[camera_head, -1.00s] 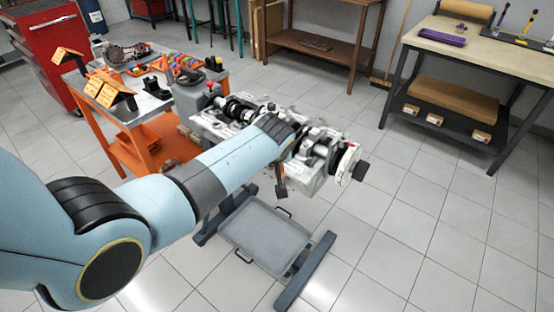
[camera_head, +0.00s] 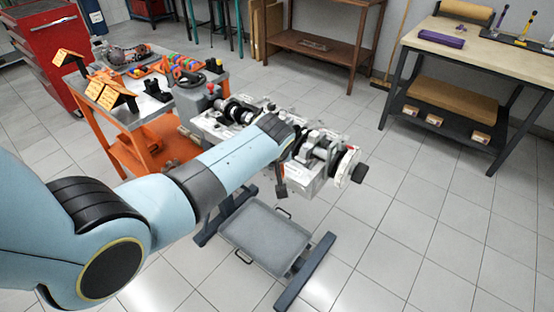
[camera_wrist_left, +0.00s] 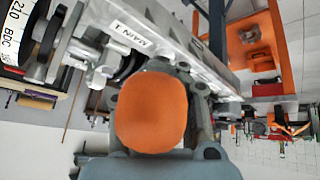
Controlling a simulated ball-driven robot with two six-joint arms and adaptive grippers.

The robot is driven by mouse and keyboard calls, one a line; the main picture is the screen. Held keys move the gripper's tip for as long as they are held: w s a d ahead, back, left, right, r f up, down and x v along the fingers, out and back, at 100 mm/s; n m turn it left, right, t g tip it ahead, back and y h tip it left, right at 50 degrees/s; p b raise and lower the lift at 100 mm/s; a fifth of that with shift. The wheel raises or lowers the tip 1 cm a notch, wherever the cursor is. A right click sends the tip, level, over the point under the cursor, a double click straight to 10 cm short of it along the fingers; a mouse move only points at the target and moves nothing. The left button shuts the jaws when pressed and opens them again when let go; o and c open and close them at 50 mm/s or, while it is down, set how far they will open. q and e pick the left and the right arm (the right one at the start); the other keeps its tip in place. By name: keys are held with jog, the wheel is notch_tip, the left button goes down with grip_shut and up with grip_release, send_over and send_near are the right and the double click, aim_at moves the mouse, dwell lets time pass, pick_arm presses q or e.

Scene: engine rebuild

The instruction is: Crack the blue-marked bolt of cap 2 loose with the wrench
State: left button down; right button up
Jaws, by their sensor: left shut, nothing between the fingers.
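My left arm reaches from the left across the engine block (camera_head: 216,126) in the head view and hides its middle. My left gripper (camera_wrist_left: 158,148) shows in the wrist view, shut. The engine side, with a "MAIN 1" label (camera_wrist_left: 130,34), lies just above the gripper in that view. A white degree wheel (camera_wrist_left: 12,35) is at upper left and at the engine's right end (camera_head: 347,167). Cap 2 and its blue-marked bolt cannot be made out. My right gripper is out of view.
A grey drip tray (camera_head: 265,238) lies low between the stand's legs. An orange cart (camera_head: 150,143) with parts on top stands at the left. A workbench (camera_head: 480,52) stands at the right. The floor between the engine and the workbench is clear.

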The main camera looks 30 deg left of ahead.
pick_arm(q)
jog(key=shift+r+p, duration=0.7)
jog(key=shift+r, duration=0.75)
